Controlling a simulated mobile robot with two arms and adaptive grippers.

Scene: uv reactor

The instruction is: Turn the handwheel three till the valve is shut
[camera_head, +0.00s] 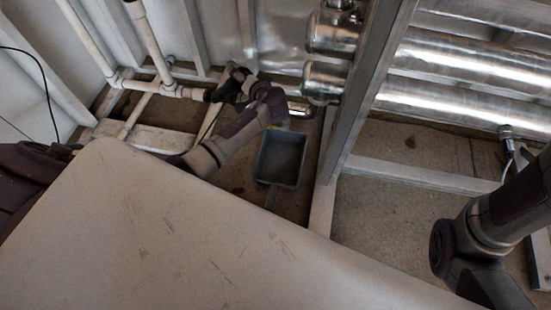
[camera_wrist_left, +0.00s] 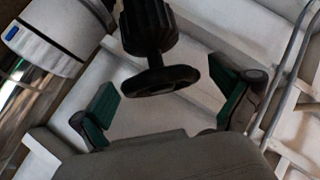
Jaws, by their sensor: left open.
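A black handwheel (camera_wrist_left: 160,80), a round disc below a ribbed black body (camera_wrist_left: 148,24), is in the left wrist view. My left gripper (camera_wrist_left: 165,79) is open, its two green-padded fingers standing apart on either side of the wheel. I see no clear contact between pads and wheel. In the head view my left arm reaches to the back wall, with the left gripper (camera_head: 235,84) near the white pipes. The handwheel cannot be told from the gripper there. My right arm is at the right edge; its gripper is out of view. No number on the wheel is visible.
White pipes (camera_head: 148,35) run along the back left wall. Shiny metal cylinders (camera_head: 465,62) lie behind a grey upright post (camera_head: 366,90) at the right. A grey tray (camera_head: 281,160) is on the floor below my left arm. A white cylinder (camera_wrist_left: 42,48) is left of the wheel.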

